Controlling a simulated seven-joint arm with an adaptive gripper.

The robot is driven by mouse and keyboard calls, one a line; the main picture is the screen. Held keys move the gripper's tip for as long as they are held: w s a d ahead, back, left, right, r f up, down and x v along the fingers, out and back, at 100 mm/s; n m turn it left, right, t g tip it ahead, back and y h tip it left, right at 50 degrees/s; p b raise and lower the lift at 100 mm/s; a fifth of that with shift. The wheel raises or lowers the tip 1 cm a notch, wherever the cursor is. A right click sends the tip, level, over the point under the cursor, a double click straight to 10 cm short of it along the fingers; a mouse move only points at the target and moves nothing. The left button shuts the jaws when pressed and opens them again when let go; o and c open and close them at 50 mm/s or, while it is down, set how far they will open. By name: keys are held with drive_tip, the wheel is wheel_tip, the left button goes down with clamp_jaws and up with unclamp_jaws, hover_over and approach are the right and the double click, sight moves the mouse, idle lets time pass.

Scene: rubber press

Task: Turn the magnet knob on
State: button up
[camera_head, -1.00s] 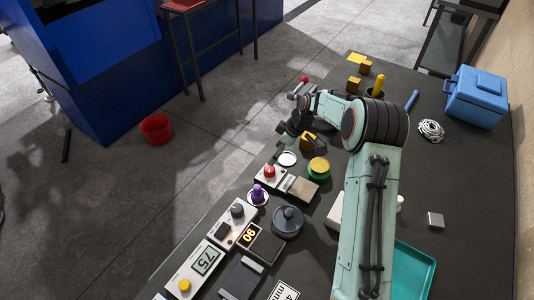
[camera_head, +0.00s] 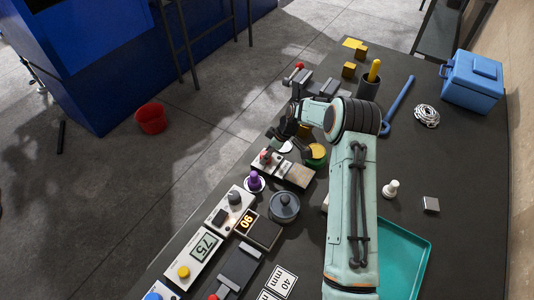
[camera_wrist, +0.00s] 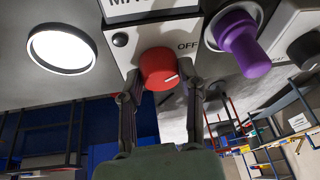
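The magnet knob is the red knob (camera_wrist: 158,70) on a white control box (camera_wrist: 118,62). The wrist view shows a white mark on its lower right side and an "OFF" label to its upper right; the rest of the lettering is cut off. In the head view the knob (camera_head: 266,156) is on the small white box (camera_head: 262,168) left of a grey block. My gripper (camera_wrist: 164,88) has one finger on each side of the knob, with a visible gap at the right finger. The left fingertip is close to the knob; contact there is unclear.
A purple-handled knob (camera_wrist: 243,42) stands close right of the fingers; a round white disc (camera_wrist: 62,50) is to the left. In the head view, a dark round pot (camera_head: 284,207), green-yellow cylinder (camera_head: 317,155) and panel with displays (camera_head: 206,243) stand nearby.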

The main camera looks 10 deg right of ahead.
drive_tip(key=shift+c, duration=1.2)
drive_tip(key=shift+m, duration=0.4)
drive_tip(key=m+t, duration=0.1)
drive_tip(key=m, duration=0.1)
drive_tip(key=shift+s+m+h, duration=0.1)
drive_tip(key=shift+m+h, duration=0.3)
drive_tip(key=m, duration=0.2)
drive_tip(key=m+t+h, duration=0.1)
drive_tip(key=m, duration=0.1)
drive_tip(key=shift+a+m+h, duration=0.15)
drive_tip(key=shift+m+h, duration=0.15)
drive_tip(key=m+h, duration=0.1)
drive_tip(key=m, duration=0.3)
drive_tip(key=shift+t+h, duration=0.3)
drive_tip(key=shift+h, duration=0.1)
drive_tip(key=shift+a+m+h, duration=0.1)
drive_tip(key=shift+m+h, duration=0.7)
drive_tip(key=shift+m, duration=1.7)
